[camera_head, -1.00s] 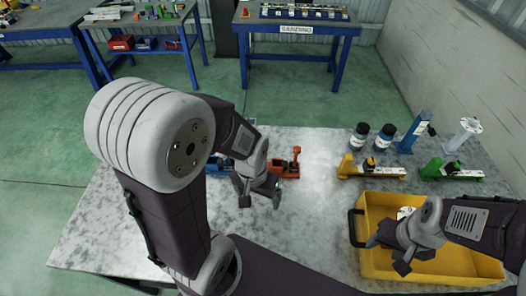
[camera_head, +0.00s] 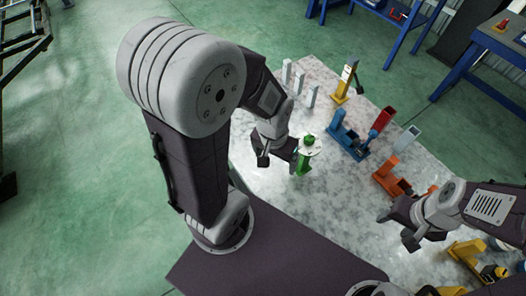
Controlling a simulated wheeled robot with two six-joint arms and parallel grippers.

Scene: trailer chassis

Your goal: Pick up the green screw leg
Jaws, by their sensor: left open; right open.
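The green screw leg (camera_head: 303,166) stands on the marbled table, with a white round plate (camera_head: 309,146) and a green knob at its top. My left gripper (camera_head: 277,156) is open just left of it. Its right finger is close to the leg, and I cannot tell whether they touch. My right gripper (camera_head: 398,228) is open, over the right part of the table near the orange piece, and appears empty.
Several grey-white upright blocks (camera_head: 299,85) and a yellow jack (camera_head: 345,82) stand at the back. A blue piece (camera_head: 345,137) and an orange piece (camera_head: 392,175) lie right of the leg. A yellow piece (camera_head: 466,250) is at lower right. Bare table lies between leg and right gripper.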

